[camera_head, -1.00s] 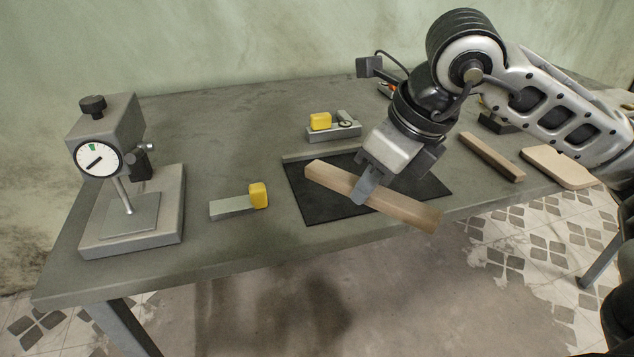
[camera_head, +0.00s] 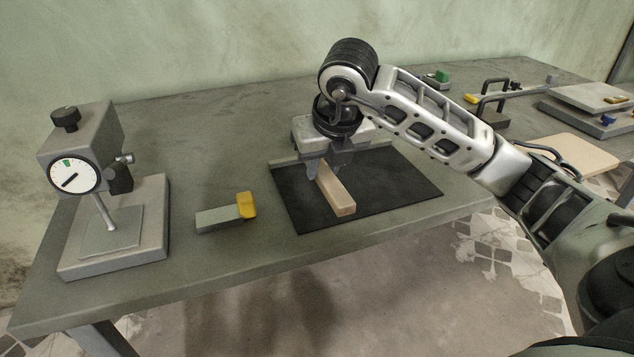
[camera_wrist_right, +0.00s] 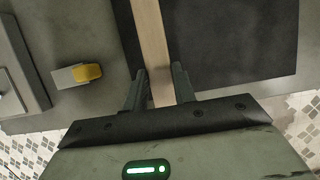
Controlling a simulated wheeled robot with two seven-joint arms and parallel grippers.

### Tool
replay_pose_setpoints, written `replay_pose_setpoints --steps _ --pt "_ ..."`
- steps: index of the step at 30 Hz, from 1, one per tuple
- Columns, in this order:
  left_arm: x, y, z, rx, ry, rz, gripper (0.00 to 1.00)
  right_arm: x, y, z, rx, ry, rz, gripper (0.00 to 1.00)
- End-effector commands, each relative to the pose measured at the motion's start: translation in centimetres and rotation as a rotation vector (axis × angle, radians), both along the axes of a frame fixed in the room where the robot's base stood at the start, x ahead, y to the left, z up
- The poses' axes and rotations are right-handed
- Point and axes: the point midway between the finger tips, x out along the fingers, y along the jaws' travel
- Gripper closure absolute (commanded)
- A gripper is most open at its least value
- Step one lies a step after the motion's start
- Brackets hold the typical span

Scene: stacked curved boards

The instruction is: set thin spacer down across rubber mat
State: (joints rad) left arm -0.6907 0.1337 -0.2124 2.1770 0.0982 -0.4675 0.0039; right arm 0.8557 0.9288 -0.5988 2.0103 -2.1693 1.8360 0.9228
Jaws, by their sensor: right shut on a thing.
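The thin spacer (camera_head: 338,195) is a pale wooden bar, held low over the left half of the black rubber mat (camera_head: 398,195). It runs front to back, its near end short of the mat's front edge. I cannot tell whether it touches the mat. My right gripper (camera_head: 324,170) is shut on it from above, and the gripper hides its far part. In the right wrist view the spacer (camera_wrist_right: 153,45) runs up from between the fingers (camera_wrist_right: 160,88), with the mat (camera_wrist_right: 235,45) on both sides. My left gripper is not in view.
A dial gauge stand (camera_head: 115,230) is at the table's left. A grey block with a yellow end (camera_head: 226,213) lies left of the mat, also in the wrist view (camera_wrist_right: 78,74). A pale board (camera_head: 575,153) and stacked plates (camera_head: 590,108) lie right. My arm crosses the mat's far right.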

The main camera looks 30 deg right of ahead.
Motion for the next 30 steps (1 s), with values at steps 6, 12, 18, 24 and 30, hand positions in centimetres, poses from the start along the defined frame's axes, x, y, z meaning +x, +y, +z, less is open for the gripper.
replay_pose_setpoints --steps 6,12,18,24,30 --pt "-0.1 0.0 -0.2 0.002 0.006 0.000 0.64 1.5 0.0 -1.8 0.001 0.000 0.000 0.96" --pt "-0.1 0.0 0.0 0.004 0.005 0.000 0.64 2.2 -0.1 -4.3 -0.001 0.003 0.001 0.96" --pt "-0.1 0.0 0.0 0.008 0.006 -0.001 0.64 2.2 -0.1 -5.7 -0.001 -0.001 0.001 0.96" --pt "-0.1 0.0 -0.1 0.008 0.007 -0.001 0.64 2.2 -0.1 -5.7 0.000 -0.001 0.001 0.62" --pt "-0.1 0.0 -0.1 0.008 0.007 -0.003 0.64 2.2 -0.1 -5.7 0.000 -0.001 0.001 0.52"
